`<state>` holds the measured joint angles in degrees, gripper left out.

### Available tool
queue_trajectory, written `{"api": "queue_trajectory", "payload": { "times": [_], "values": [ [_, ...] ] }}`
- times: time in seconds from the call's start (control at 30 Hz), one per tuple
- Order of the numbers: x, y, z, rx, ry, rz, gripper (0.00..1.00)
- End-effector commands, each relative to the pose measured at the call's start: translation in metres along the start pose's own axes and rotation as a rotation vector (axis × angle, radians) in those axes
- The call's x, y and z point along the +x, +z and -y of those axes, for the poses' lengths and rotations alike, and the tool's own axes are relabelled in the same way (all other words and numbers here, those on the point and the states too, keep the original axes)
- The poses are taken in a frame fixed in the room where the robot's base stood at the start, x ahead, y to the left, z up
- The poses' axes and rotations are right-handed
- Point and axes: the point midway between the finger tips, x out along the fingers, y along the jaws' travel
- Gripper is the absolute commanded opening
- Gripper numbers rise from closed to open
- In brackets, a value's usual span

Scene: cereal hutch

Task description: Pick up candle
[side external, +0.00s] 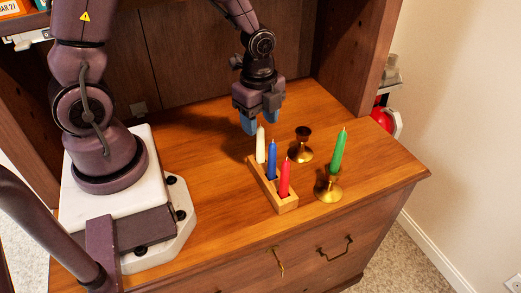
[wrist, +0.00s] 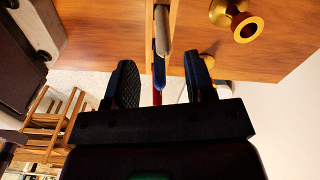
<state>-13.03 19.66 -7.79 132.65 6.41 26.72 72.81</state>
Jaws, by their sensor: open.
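My gripper (side external: 262,120) is open and empty above the hutch surface, just behind a wooden holder (side external: 284,208). The holder bears three upright candles: a white candle (side external: 260,146) nearest the gripper, a blue candle (side external: 271,160) in the middle and a red candle (side external: 285,180) at the near end. In the wrist view, the white candle (wrist: 163,28) and blue candle (wrist: 159,65) show beyond and between the open fingers (wrist: 160,85). A green candle (side external: 338,154) stands in a brass candlestick (side external: 328,191) to the right.
An empty brass candlestick (side external: 302,148) stands behind the green candle; it also shows in the wrist view (wrist: 246,27). The wooden top (side external: 376,180) is clear at the right. The hutch's side post (side external: 355,70) and back panel rise behind my gripper.

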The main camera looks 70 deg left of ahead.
Motion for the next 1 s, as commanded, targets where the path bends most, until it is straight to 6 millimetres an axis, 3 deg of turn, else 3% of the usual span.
{"api": "queue_trajectory", "payload": {
  "times": [0.23,0.5,0.83,1.0],
  "values": [
    [0.019,0.001,0.000,0.000,0.003,0.000,0.49],
    [0.055,0.004,0.004,-0.001,0.003,0.000,0.49],
    [0.062,0.005,0.004,-0.001,-0.001,0.000,0.49],
    [0.062,0.005,0.004,-0.001,-0.001,0.000,0.13]
  ]
}}
